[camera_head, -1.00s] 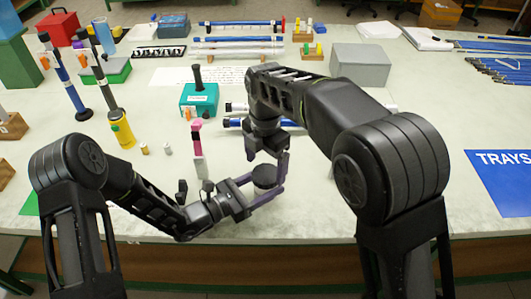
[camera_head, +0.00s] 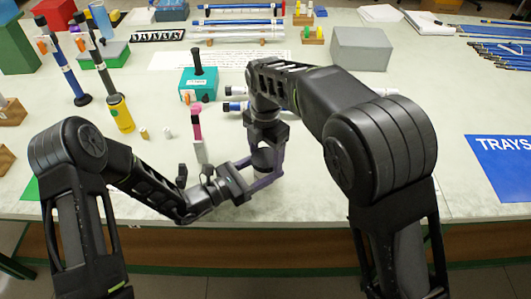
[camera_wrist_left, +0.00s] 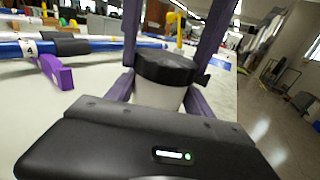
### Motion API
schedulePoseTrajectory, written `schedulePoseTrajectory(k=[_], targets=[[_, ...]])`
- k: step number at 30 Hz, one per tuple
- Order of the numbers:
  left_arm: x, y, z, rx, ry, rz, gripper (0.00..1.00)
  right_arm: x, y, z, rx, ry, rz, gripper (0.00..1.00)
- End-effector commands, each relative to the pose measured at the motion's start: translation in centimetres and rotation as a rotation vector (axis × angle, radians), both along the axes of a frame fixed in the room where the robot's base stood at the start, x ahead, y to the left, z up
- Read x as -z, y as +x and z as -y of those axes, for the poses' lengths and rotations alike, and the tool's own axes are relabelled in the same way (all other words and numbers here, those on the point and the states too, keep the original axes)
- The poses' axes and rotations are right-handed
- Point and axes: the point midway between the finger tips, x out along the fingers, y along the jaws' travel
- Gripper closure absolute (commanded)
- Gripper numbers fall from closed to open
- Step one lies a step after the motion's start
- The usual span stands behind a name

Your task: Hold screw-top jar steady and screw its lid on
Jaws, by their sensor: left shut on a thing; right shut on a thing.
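The screw-top jar has a pale body (camera_wrist_left: 158,95) and a black lid (camera_wrist_left: 166,68), seen close in the left wrist view. My left gripper (camera_head: 258,182) has its purple fingers on either side of the jar body, shut on it, and holds it upright near the table's front edge. The lid (camera_head: 263,159) sits on top of the jar. My right gripper (camera_head: 265,150) reaches down from above, its purple fingers shut on either side of the lid. Whether the lid is fully seated cannot be told; the threads are hidden.
A teal box (camera_head: 199,84) and a pink-and-grey upright piece (camera_head: 197,130) stand behind and left of my grippers. Blue rods (camera_head: 236,106) lie behind them. A grey box (camera_head: 361,49) stands farther back. The table between it and the blue TRAYS sign (camera_head: 503,165) is mostly clear.

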Motion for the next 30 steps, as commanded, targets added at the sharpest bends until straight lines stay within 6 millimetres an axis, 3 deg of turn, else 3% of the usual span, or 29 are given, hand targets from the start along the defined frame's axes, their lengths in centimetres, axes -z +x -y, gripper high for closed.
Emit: schedulePoseTrajectory(k=[11,17,23,30], targets=[[-0.01,-0.13,0.15,0.004,-0.001,0.001,1.0,-0.07,0.09,-0.11,-0.001,0.003,0.004,0.8],[-0.01,-0.16,0.18,0.005,-0.001,0.001,1.0,-0.08,0.12,-0.12,0.084,0.004,0.004,0.8],[-0.02,-0.19,0.21,0.006,-0.001,0.001,1.0,-0.1,0.17,-0.14,0.478,0.006,0.006,0.8],[-0.01,-0.22,0.24,0.007,-0.001,0.001,1.0,-0.08,0.22,-0.11,1.117,0.007,0.005,0.8]])
